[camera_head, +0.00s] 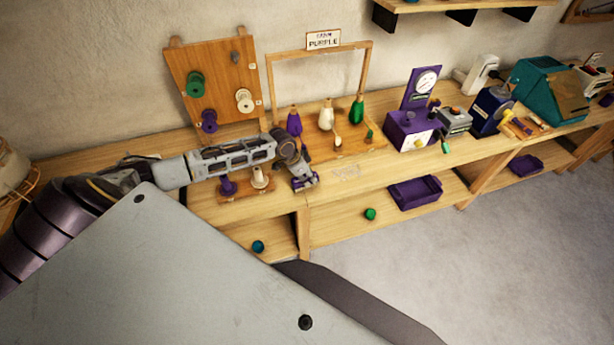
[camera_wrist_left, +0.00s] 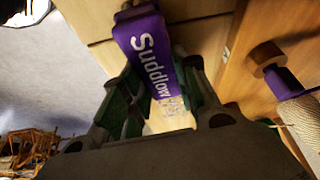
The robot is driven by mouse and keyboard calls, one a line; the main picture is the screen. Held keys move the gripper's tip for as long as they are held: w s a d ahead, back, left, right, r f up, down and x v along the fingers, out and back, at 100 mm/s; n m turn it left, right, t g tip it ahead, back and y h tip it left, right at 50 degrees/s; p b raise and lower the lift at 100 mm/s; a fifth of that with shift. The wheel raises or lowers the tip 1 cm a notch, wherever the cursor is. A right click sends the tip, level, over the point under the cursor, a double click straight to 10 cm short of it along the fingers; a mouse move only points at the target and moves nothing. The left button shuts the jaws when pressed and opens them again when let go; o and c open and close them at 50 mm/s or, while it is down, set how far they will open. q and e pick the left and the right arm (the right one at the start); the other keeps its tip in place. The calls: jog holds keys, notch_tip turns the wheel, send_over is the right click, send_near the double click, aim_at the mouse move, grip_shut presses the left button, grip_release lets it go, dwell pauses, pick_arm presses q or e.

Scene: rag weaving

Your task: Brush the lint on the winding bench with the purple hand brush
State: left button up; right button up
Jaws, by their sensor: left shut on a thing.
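My left gripper (camera_head: 299,174) reaches in from the left over the front part of the wooden winding bench (camera_head: 400,172). It is shut on the purple hand brush (camera_head: 304,184), which sits low near the bench's front edge. In the left wrist view the brush's purple handle (camera_wrist_left: 147,45), with white lettering "Suddlow", lies between the fingers (camera_wrist_left: 160,92). A pale patch of lint (camera_head: 347,171) lies on the bench top just right of the gripper. I cannot tell whether the brush touches the bench. My right gripper is not in view.
Behind the lint stands a wooden frame (camera_head: 271,86) with purple, white and green cones. A spool stand (camera_head: 260,178) is close under my left arm. A purple machine (camera_head: 411,128) stands to the right. A purple tray (camera_head: 415,192) and a green spool (camera_head: 370,214) are on the lower shelf.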

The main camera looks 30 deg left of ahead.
aim_at(307, 178)
pick_arm(q)
jog(key=shift+r, duration=0.1)
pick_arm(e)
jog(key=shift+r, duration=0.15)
pick_arm(q)
jog(key=shift+r+p, duration=1)
jog(key=shift+p, duration=0.2)
jog(key=shift+r, duration=1.9)
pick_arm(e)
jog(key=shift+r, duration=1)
pick_arm(q)
jog(key=shift+s+f, duration=0.1)
